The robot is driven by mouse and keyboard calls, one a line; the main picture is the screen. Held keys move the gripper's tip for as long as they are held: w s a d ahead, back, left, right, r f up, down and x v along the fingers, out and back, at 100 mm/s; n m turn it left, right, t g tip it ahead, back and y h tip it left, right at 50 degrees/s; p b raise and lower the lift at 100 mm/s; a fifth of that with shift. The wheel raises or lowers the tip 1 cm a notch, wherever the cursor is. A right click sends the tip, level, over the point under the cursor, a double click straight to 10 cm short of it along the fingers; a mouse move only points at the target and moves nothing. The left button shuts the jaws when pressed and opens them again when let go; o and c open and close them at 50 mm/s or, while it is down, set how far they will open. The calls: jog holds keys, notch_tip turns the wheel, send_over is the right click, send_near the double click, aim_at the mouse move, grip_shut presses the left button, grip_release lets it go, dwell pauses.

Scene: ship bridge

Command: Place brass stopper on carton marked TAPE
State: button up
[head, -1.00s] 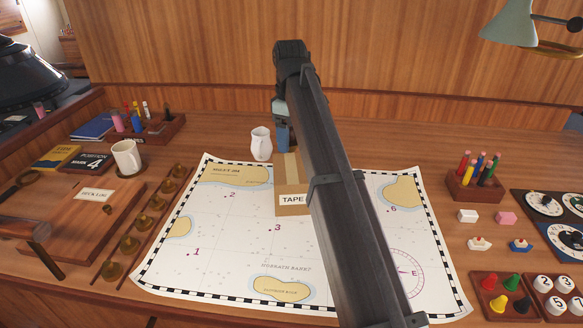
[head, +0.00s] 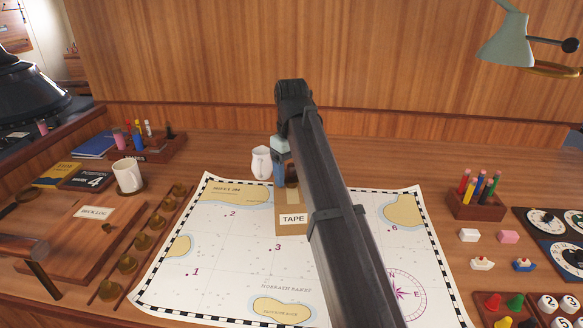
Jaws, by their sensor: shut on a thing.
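The carton marked TAPE (head: 292,220) stands on the chart near its top middle, its label facing me. My gripper (head: 286,176), partly hidden by my arm, is at the carton's top. It is shut on a small dark brass-brown thing (head: 292,176), which looks like the brass stopper. I cannot tell whether that thing touches the carton top. The right part of the carton is hidden behind my arm. Several similar brass pieces (head: 143,242) stand in a row on a wooden strip at the left.
A white jug (head: 261,162) stands close left of the carton. A white mug (head: 127,176), books (head: 84,180) and a pen tray (head: 148,147) are at the left. A pencil block (head: 476,205) and small toy boats (head: 482,263) are at the right. The chart (head: 225,260) is flat and mostly clear.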

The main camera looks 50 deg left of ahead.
aim_at(291, 164)
jog(key=shift+f, duration=0.15)
jog(key=o, duration=1.1)
jog(key=shift+r, duration=2.15)
